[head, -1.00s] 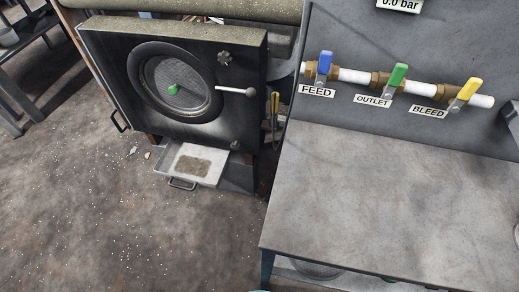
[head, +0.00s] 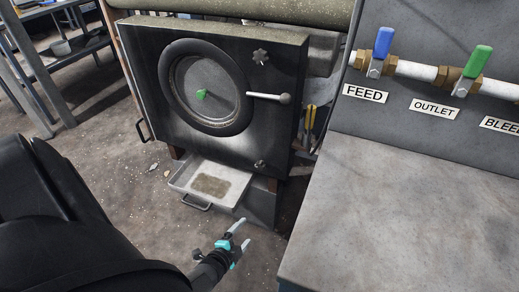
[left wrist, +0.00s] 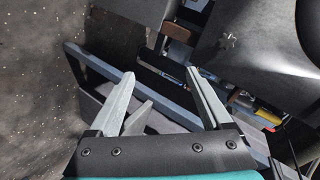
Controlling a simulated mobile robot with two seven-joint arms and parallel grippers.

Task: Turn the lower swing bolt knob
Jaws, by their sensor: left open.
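The lower swing bolt knob (head: 260,165) is a small dark star-shaped knob at the lower right of the black box's front, below the lever. A star knob, apparently the same one, shows at the upper right of the left wrist view (left wrist: 229,40). The upper swing bolt knob (head: 261,57) sits near the box's top right. My left gripper (head: 245,232) is open and empty, in front of and below the lower knob, apart from it. Its two fingers (left wrist: 159,84) are spread in the left wrist view. My right gripper is out of view.
A grey bench (head: 405,220) with valves stands at right. Floor lies open at left.

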